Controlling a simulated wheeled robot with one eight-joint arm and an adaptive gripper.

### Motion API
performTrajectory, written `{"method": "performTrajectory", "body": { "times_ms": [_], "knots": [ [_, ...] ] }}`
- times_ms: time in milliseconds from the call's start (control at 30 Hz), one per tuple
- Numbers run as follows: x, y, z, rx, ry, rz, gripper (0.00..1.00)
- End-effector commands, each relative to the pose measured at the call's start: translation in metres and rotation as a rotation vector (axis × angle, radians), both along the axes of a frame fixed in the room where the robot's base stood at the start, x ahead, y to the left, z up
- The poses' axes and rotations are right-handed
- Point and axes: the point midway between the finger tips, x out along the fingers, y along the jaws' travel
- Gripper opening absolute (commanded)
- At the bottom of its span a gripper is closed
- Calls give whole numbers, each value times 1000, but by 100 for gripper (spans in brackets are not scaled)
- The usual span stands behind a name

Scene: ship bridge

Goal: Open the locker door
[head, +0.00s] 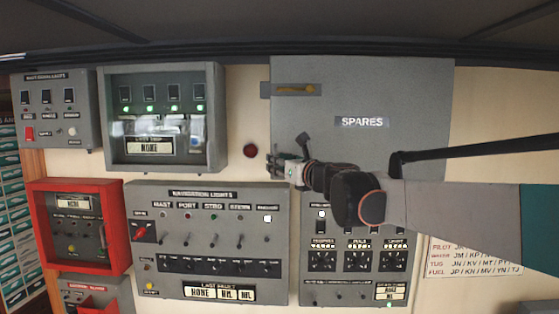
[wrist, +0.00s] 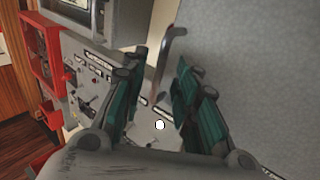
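The locker is the grey cabinet marked SPARES (head: 416,90), at the upper middle of the head view. Its door looks shut. A brass-coloured latch handle (head: 297,89) lies level near the door's upper left. My gripper (head: 283,160) is at the door's lower left edge, below the latch. In the wrist view my gripper (wrist: 158,88) is open, its two teal-padded fingers apart with nothing between the pads.
The navigation lights panel (head: 208,240) is below left of my gripper, with another switch panel (head: 352,290) below the locker. A glass-fronted grey box (head: 163,70) and red box (head: 76,185) are at left. A dark red button (head: 250,151) sits beside the gripper. My arm crosses from the right.

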Motion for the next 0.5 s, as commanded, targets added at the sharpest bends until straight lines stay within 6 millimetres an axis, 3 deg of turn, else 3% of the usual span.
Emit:
{"method": "performTrajectory", "body": {
  "times_ms": [467, 500],
  "knots": [
    [10, 7, 0, 0, 0, 1, 28],
    [10, 7, 0, 0, 0, 1, 21]
  ]
}}
